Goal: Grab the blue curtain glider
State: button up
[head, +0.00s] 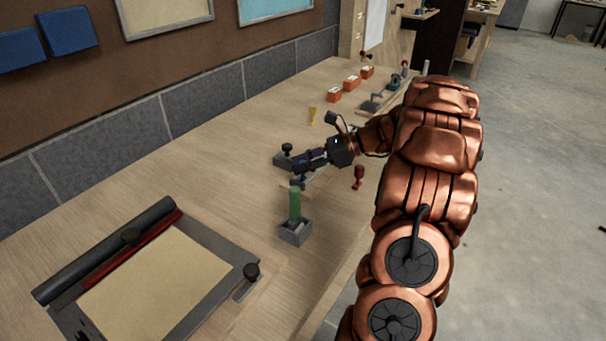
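My gripper (300,167) is over the wooden workbench at the end of my copper-coloured arm, pointing left. Its fingers look dark with a bluish tint. It is low over a small grey fixture (283,160) with a black knob, and I cannot tell whether it touches it. I cannot make out a separate blue curtain glider. It may be hidden by the gripper or too small to see. Whether the fingers are open or shut on something is not clear.
A green cylinder (295,205) stands in a grey holder (295,234) in front of the gripper. A red upright piece (359,177) stands to its right, a yellow piece (312,115) behind. Orange boxes (351,82) stand farther back. A framed board (150,285) lies front left.

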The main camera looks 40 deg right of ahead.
grip_shut()
jog(key=shift+r, duration=0.1)
